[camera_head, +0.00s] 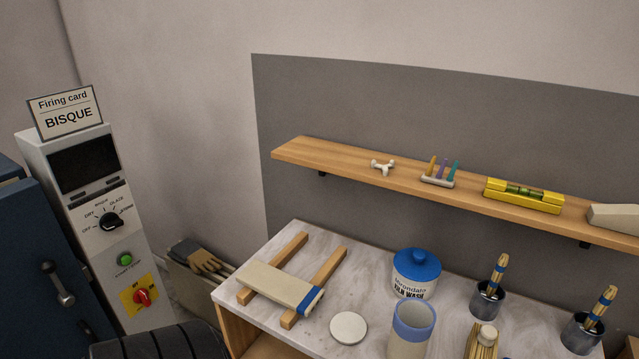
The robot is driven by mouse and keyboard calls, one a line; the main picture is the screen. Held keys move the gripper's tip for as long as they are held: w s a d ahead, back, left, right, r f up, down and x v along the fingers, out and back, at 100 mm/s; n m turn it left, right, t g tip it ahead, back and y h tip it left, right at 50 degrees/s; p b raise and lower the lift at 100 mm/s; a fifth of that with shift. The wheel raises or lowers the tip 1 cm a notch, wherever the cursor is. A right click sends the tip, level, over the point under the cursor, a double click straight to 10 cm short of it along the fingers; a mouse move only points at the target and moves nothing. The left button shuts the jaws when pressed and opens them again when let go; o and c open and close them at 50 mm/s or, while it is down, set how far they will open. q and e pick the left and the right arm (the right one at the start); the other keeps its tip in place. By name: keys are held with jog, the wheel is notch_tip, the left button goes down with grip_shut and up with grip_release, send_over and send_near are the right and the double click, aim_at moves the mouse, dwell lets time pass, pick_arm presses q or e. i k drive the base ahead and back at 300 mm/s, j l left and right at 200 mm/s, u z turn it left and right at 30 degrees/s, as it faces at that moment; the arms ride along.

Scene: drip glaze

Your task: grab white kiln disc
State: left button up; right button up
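The white kiln disc (348,328) lies flat on the light marble-look worktop (376,258), near its front edge. It is round and plain, and nothing covers it. To its left is a pale board with a blue band (272,285), resting across two wooden bars. To its right stands a pale cup with a blue rim (410,332). Neither of my grippers is in view.
A white jar with a blue lid (416,274) stands behind the cup. Brush pots (487,299) stand at the right. A wooden shelf (330,160) with small tools hangs above. A kiln control panel (92,205) stands at the left.

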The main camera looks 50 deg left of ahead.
aim_at(347, 329)
jog(key=u, duration=1.45)
